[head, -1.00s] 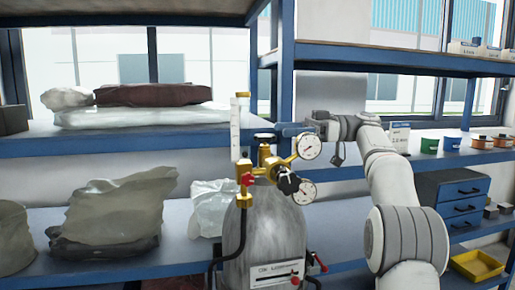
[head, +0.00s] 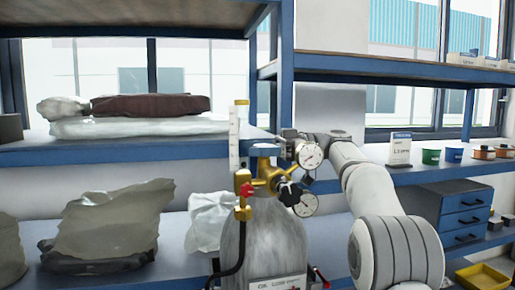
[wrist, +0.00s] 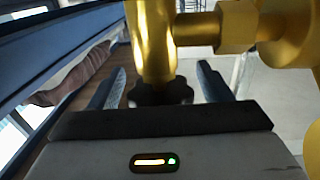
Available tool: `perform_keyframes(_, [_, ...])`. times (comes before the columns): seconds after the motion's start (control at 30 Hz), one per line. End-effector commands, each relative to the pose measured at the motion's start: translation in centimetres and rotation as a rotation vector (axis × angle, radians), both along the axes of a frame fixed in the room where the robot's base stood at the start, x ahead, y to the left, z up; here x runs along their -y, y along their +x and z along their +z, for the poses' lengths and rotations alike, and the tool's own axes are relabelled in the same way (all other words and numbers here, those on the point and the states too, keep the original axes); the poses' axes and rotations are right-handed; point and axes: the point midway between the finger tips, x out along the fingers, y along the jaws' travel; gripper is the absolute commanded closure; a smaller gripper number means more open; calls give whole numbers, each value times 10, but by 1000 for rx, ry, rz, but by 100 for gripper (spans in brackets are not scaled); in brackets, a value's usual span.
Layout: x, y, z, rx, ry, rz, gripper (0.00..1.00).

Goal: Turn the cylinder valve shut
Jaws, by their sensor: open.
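The grey gas cylinder (head: 262,245) stands upright before the shelves, with brass valve fittings (head: 264,178) on top. In the head view, my gripper (head: 263,139) is at the top of the valve, and its blue finger largely hides the handwheel there. In the wrist view, the black lobed handwheel (wrist: 160,92) sits between my two blue-grey fingers, close to the palm, with the brass valve body (wrist: 150,40) beyond it. My gripper (wrist: 161,85) is open, with a visible gap on each side of the wheel.
Two round gauges (head: 309,155) (head: 304,204), a black regulator knob (head: 290,192) and a red-handled fitting (head: 246,190) crowd the valve. A clear flow tube (head: 234,140) stands at its left. Shelves with bags (head: 115,225) and blue drawers (head: 465,212) lie behind.

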Motion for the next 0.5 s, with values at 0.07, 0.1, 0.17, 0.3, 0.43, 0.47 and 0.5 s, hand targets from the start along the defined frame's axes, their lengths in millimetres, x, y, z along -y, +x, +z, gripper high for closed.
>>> perform_keyframes(0.07, [-1, 0, 0, 0, 0, 1, 28])
perform_keyframes(0.1, [-1, 0, 0, 0, 0, 1, 28])
perform_keyframes(0.17, [-1, 0, 0, 0, 0, 1, 28])
perform_keyframes(0.3, [0, 0, 0, 0, 0, 1, 39])
perform_keyframes(0.43, [0, 0, 0, 0, 0, 1, 49])
perform_keyframes(0.47, [0, 0, 0, 0, 0, 1, 52])
perform_keyframes(0.5, [0, 0, 0, 0, 0, 1, 55])
